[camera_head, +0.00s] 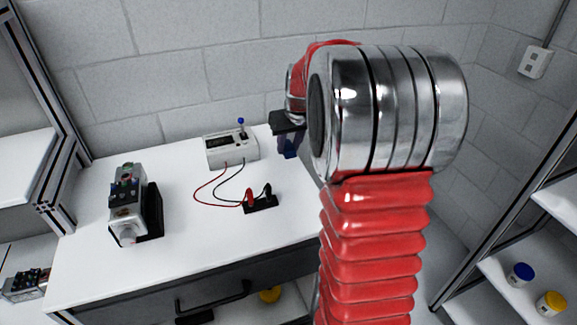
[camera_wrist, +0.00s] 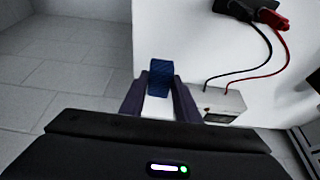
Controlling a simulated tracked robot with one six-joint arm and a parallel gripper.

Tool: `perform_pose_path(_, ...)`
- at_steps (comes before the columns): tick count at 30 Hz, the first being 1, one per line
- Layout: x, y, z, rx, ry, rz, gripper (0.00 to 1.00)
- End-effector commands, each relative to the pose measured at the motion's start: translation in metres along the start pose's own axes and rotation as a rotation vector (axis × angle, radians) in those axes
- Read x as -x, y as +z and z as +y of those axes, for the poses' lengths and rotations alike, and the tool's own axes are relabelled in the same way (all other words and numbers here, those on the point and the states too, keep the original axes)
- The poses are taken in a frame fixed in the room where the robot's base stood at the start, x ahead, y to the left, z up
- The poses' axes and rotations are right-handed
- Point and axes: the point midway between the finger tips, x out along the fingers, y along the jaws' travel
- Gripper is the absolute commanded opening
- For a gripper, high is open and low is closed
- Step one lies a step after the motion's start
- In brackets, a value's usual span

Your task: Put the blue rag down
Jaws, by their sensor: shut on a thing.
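The blue rag (camera_wrist: 160,76) is held between the fingertips of my gripper (camera_wrist: 158,92) in the wrist view. In the head view the rag (camera_head: 290,148) hangs as a small dark blue piece below my gripper (camera_head: 288,130), near the right back part of the white worktop (camera_head: 180,255). My gripper is shut on the rag. My arm hides part of the gripper and the worktop's right side. I cannot tell whether the rag touches the worktop.
A white meter box (camera_head: 231,150) with a blue-tipped switch stands left of my gripper. Red and black leads run from it to a black block (camera_head: 261,204). A servo device (camera_head: 128,205) stands at the left. Bare worktop lies between them. A shelf (camera_head: 540,290) holds blue-lidded and yellow-lidded jars.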

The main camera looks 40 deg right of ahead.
Motion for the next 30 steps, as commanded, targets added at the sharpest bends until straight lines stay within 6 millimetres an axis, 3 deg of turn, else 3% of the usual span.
perform_pose_path(7, -0.035, 0.015, 0.000, 0.001, 0.000, -0.002, 0.11)
perform_pose_path(20, -0.042, 0.018, 0.000, 0.000, 0.000, -0.001, 0.11)
perform_pose_path(30, -0.074, 0.031, 0.000, 0.001, 0.000, -0.002, 0.11)
